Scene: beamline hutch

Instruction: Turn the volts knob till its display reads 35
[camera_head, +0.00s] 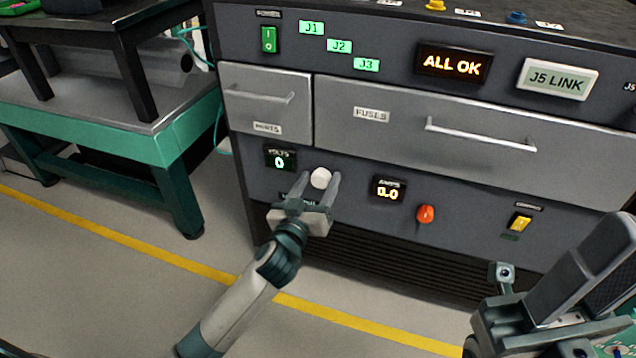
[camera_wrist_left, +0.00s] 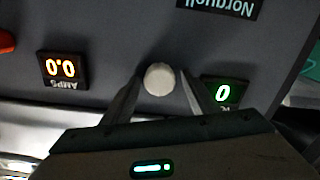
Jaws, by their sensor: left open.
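The white volts knob (camera_head: 320,178) is on the lower front panel of the grey cabinet. Its volts display (camera_head: 280,160) is up and to the left and reads a green 0. My left gripper (camera_head: 320,182) is open, with one finger on each side of the knob. In the left wrist view the knob (camera_wrist_left: 159,79) shows between the two spread fingertips, with visible gaps, so I see no firm grip.
An amps display (camera_head: 387,189) reading 0.0 and a red knob (camera_head: 425,214) are to the right. A yellow switch (camera_head: 521,222) is further right. Drawers with bar handles (camera_head: 480,135) are above. A green-edged bench (camera_head: 100,130) stands at left; the floor before the cabinet is clear.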

